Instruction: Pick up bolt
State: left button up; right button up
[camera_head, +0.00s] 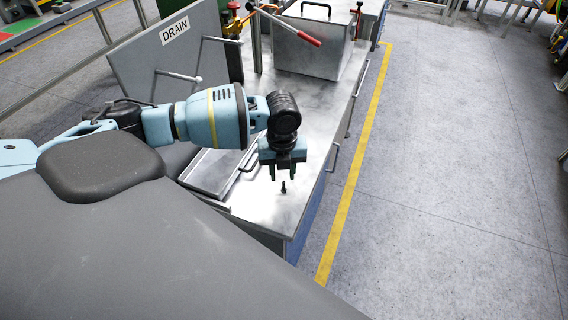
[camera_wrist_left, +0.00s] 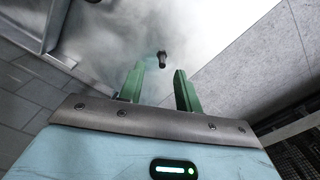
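A small dark bolt (camera_head: 284,187) stands on the bare metal worktop (camera_head: 262,206), near its front right corner. In the left wrist view the bolt (camera_wrist_left: 162,59) shows beyond the gap between the fingers. My left gripper (camera_head: 283,178) is above the bolt and points down at it. In the left wrist view its two green fingers (camera_wrist_left: 161,88) are apart with nothing between them, and the bolt is clear of both. My right gripper is not in view.
A shallow metal tray (camera_head: 187,178) with a handle lies left of the bolt. A panel marked DRAIN (camera_head: 130,62) stands behind. A metal box (camera_head: 296,55) with a lid handle and a red-handled lever (camera_head: 304,39) are at the back. Floor at right is clear.

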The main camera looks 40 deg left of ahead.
aim_at(284, 182)
pick_arm(q)
notch_tip(284, 182, down, 5)
jog(key=shift+w+d+r, duration=0.1)
jog(key=shift+d, duration=0.05)
grip_shut()
